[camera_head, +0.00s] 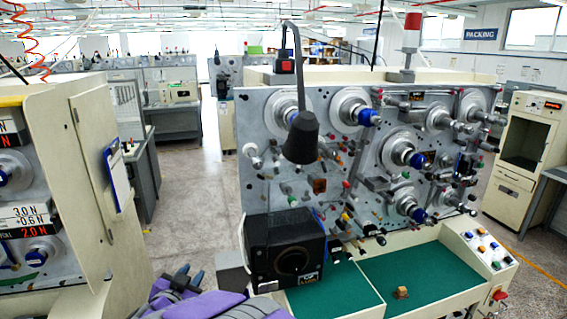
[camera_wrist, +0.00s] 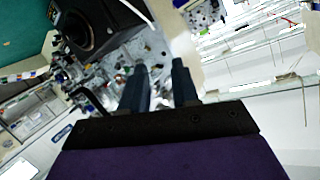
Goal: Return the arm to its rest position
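My gripper (camera_head: 190,275) shows at the bottom of the head view, at the end of my purple arm. It is left of the black box on the winding machine and apart from it. In the wrist view, the two dark blue fingers of my gripper (camera_wrist: 160,66) stand apart with an empty gap between them. Nothing is held. Most of my arm is below the head view's edge.
The winding machine (camera_head: 260,181) has spools and spindles on its panel. A black box (camera_head: 284,252) and a hanging lamp (camera_head: 302,138) stand out in front. A cream cabinet (camera_head: 85,190) is at left. Open floor (camera_head: 190,215) lies between them.

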